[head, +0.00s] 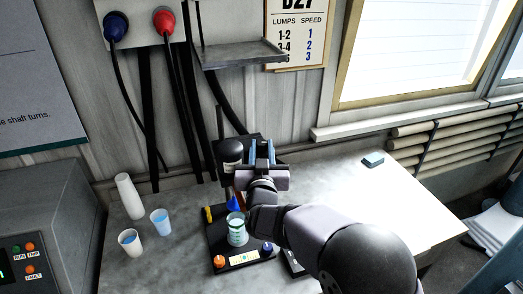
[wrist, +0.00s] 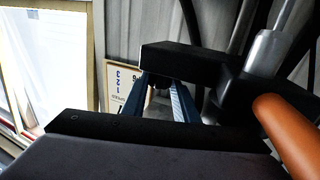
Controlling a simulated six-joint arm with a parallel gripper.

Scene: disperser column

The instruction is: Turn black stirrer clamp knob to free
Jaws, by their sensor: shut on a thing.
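My gripper (head: 262,151) is at the stirrer column, its blue fingers pointing up and away beside the black stirrer head (head: 231,151). In the wrist view the two blue fingers (wrist: 161,88) reach under the end of a black clamp block (wrist: 190,60). They are shut on a small dark piece, which looks like the black clamp knob (wrist: 160,83). Most of the knob is hidden by the fingers and the block, so its turn angle cannot be told. A grey metal rod (wrist: 264,56) stands at the block's right. A beaker (head: 237,232) stands on the black base (head: 217,236).
An orange cylinder (wrist: 287,132) is close on the right in the wrist view. White cups (head: 160,221) stand left of the base. A metal shelf (head: 243,54) is above. Black cables hang behind the column. The table right of my arm is mostly clear, with a small block (head: 373,159).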

